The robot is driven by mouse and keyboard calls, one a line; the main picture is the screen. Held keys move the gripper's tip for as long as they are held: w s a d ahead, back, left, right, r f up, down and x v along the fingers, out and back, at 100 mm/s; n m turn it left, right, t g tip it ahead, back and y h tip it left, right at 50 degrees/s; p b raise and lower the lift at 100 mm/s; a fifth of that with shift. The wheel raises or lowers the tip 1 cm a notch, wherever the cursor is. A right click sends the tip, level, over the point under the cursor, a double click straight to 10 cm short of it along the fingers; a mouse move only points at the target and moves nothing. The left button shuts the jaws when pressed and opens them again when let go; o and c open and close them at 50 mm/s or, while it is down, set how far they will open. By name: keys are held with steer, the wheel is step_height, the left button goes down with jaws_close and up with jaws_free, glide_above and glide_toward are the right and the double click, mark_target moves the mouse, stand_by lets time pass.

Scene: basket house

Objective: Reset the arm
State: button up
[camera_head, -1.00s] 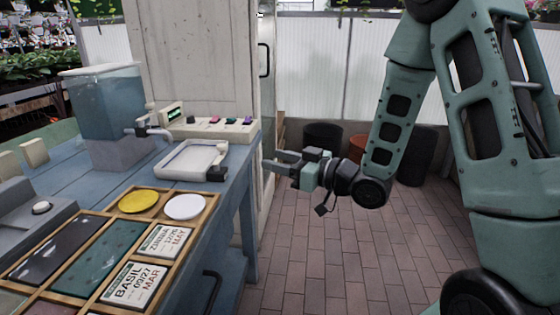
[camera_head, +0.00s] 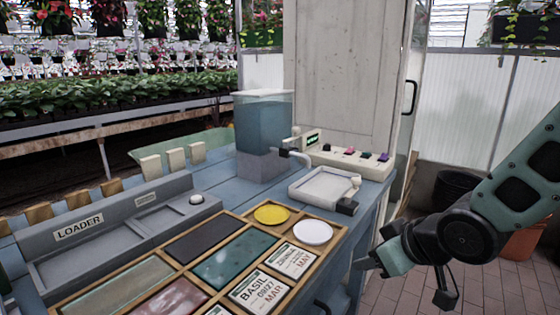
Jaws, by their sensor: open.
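My gripper (camera_head: 366,262) is at the right of the view, low beside the right edge of the blue table (camera_head: 228,176). Its fingers point left toward the table's side and look empty. The fingertips are small in view and close to the table edge; I cannot tell whether they touch it. My arm comes in from the right edge of the picture.
On the table stand a water tank (camera_head: 264,125) with a tap, a white tray (camera_head: 324,187), a button panel (camera_head: 350,161), a wooden sorting tray (camera_head: 337,236) with cards and discs, and a grey loader (camera_head: 120,235). Dark and orange pots (camera_head: 523,242) stand on the brick floor at right.

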steer(key=s+a+r+g+h, duration=0.1)
steer(key=s+g, duration=0.2)
steer(key=s, duration=0.4)
steer(key=s+a+r+n+g+h+p, duration=0.1)
steer(key=s+a+g, duration=0.1)
steer(key=s, duration=0.6)
steer(key=s+a+g+h, duration=0.1)
steer(key=s+g, duration=0.2)
steer(key=s, duration=0.4)
step_height(320, 180, up, 19)
steer(key=p, duration=1.9)
steer(key=shift+w, duration=0.15)
steer(key=shift+d, duration=0.1)
